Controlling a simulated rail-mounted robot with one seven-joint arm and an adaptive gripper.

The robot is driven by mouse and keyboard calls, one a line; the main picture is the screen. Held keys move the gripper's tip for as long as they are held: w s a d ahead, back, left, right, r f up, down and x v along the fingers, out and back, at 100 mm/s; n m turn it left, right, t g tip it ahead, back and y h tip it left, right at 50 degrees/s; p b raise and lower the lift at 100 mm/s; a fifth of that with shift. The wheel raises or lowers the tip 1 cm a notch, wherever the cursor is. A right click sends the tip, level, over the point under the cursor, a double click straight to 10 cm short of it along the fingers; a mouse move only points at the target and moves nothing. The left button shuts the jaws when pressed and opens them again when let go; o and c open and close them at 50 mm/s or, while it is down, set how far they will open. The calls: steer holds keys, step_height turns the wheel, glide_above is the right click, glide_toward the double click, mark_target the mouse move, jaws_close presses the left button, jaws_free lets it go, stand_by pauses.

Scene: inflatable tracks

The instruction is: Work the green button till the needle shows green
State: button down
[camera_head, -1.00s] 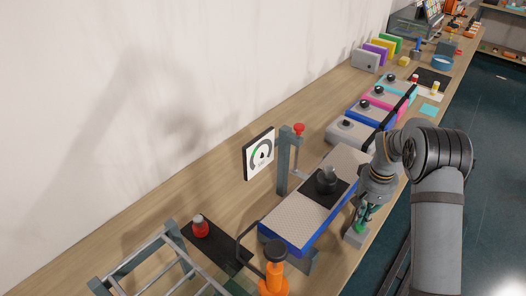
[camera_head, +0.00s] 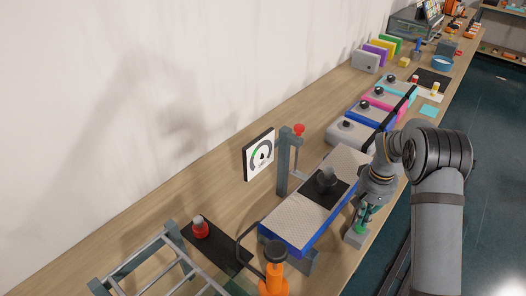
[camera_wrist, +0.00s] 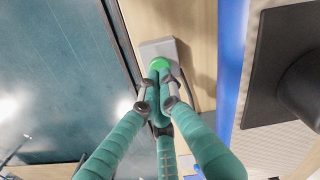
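The green button (camera_wrist: 159,64) sits on a small grey box (camera_wrist: 158,49) at the bench's front edge; the box also shows in the head view (camera_head: 355,238). My gripper (camera_wrist: 159,82) has teal fingers drawn together, with nothing seen between them. Its tips are right at the button and cover part of it; I cannot tell whether they touch or press it. In the head view my gripper (camera_head: 364,213) points down over the box. The gauge (camera_head: 259,154) stands upright behind, with a white face and a green arc at its left. Its needle is too small to read surely.
A blue-edged patterned panel (camera_head: 290,212) with a black pad and dark knob lies beside the box. A grey post (camera_head: 284,165) with a red knob stands near the gauge. An orange-based item (camera_head: 274,280) and metal rack (camera_head: 150,262) are at the front.

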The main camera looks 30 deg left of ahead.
steer(key=shift+f, duration=0.2)
steer(key=shift+f+b, duration=1.15)
steer(key=shift+b, duration=0.05)
step_height(320, 180, up, 10)
steer(key=p, duration=0.7)
steer(key=shift+p, duration=0.3)
step_height(320, 180, down, 10)
steer(key=b, duration=0.7)
steer(key=shift+r, duration=0.25)
steer(key=shift+s+a+r, duration=0.1)
steer(key=shift+s, duration=0.05)
